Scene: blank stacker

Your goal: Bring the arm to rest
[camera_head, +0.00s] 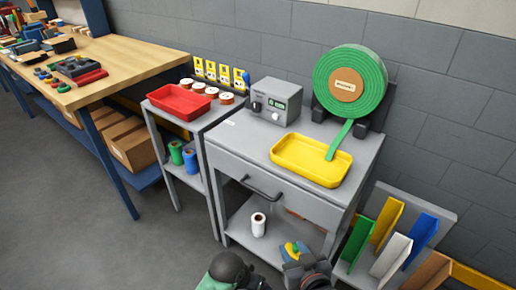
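Dark and grey parts that look like my own arms show at the bottom edge, cut off by the frame. What seems to be my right gripper (300,262) is in front of the grey cabinet's lower shelf. Its fingers are too small and crowded to tell whether they are open or shut. A small blue and yellow thing shows right at it; I cannot tell whether it is held or lies behind. A dark rounded part of mine is to its left, and no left fingers can be made out.
A grey cabinet (262,165) carries a yellow tray (325,178), a control box (284,94) and a green roll (372,70) with its strip hanging into the tray. A side stand holds a red tray (180,118). Coloured panels (420,238) stand right. The left floor is clear.

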